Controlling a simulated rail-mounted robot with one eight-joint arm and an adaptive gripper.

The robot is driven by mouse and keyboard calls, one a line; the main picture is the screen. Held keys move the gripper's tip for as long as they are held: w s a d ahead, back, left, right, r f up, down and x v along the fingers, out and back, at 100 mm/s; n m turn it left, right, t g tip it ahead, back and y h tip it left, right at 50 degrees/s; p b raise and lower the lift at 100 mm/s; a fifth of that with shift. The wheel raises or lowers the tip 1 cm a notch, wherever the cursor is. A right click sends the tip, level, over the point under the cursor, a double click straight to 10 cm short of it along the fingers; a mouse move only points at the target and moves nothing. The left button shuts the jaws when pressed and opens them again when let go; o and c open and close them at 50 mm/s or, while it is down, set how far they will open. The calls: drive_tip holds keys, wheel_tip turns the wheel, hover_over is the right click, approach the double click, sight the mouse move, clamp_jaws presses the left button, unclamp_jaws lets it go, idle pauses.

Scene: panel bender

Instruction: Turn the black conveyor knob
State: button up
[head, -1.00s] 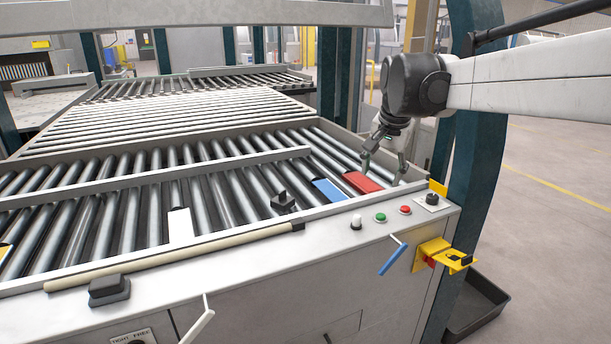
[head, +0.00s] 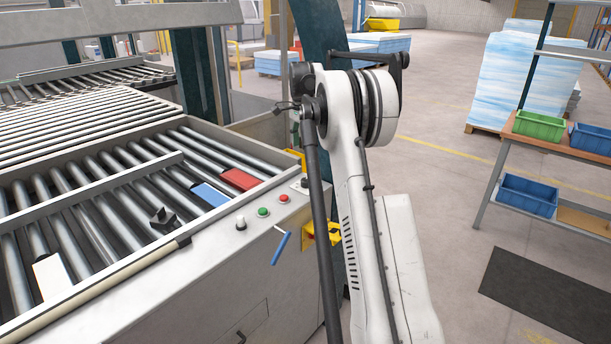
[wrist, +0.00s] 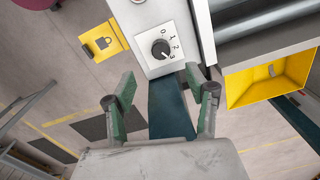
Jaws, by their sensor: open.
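The black conveyor knob (wrist: 160,48) sits on a white dial plate with printed numbers in the wrist view. In the head view the knob (head: 305,183) shows only in part at the panel's right end, beside my arm. My gripper (wrist: 158,78) is open and empty, with its two green-padded fingers spread apart. In the wrist view the knob lies beyond the fingertips, roughly centred between them and apart from both. My gripper is hidden behind my arm in the head view. Which number the knob points at is too small to tell.
Green (head: 262,212) and red (head: 283,198) buttons, a white button (head: 240,222) and a blue-handled lever (head: 280,246) are close by.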

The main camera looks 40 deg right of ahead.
sight(306, 179)
drive_tip(key=shift+m, duration=0.3)
drive_tip(key=f, duration=0.5)
drive_tip(key=d+f+p, duration=0.1)
drive_tip(key=f, duration=0.8)
drive_tip(key=shift+d+f, duration=0.4)
drive_tip(key=c, duration=1.1)
